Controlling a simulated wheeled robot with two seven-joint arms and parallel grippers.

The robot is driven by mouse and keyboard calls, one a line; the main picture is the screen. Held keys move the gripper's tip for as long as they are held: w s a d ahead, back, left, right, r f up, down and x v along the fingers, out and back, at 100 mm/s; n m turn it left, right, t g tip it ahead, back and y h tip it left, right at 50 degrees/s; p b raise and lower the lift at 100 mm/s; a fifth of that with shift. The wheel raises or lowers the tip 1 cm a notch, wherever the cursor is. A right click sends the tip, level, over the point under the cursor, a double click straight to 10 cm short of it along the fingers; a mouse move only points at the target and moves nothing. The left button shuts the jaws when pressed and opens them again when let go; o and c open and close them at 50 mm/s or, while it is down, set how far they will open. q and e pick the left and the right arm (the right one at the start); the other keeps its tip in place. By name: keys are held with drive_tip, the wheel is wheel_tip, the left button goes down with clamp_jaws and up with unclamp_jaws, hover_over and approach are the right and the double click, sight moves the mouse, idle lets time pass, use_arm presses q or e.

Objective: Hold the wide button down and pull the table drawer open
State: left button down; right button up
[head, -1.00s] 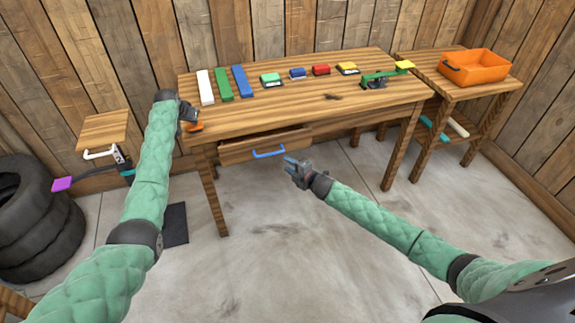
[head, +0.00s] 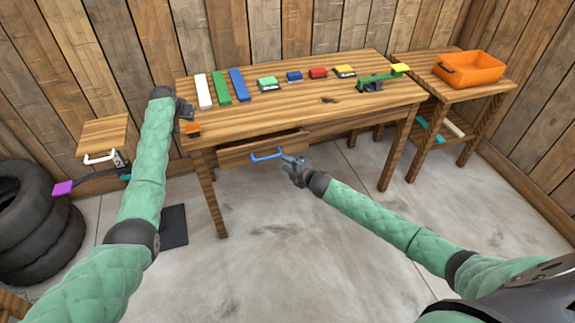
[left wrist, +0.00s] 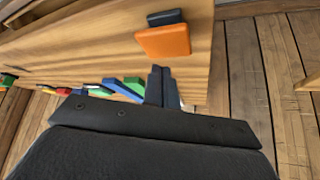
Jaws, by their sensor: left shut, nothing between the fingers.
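An orange button on a dark base (head: 192,129) is at the table's front left corner; it shows large in the left wrist view (left wrist: 163,42). I take it for the wide button. My left gripper (head: 188,112) is shut and empty close by it; in the left wrist view its fingertips (left wrist: 159,69) show just below the orange face, and contact is unclear. The drawer (head: 233,157) under the tabletop has a blue bar handle (head: 267,156). My right gripper (head: 285,162) looks open at the handle's right end; whether it touches is unclear.
On the table (head: 290,112) are white, green and blue strips and several small coloured buttons. A green lever (head: 375,79) with a yellow end stands at the right. An orange bin (head: 470,68) sits on a side table. Tyres (head: 38,225) stand at left.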

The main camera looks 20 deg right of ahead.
use_arm(q)
drive_tip(key=shift+r+p, duration=1.1)
drive_tip(key=shift+r, duration=0.6)
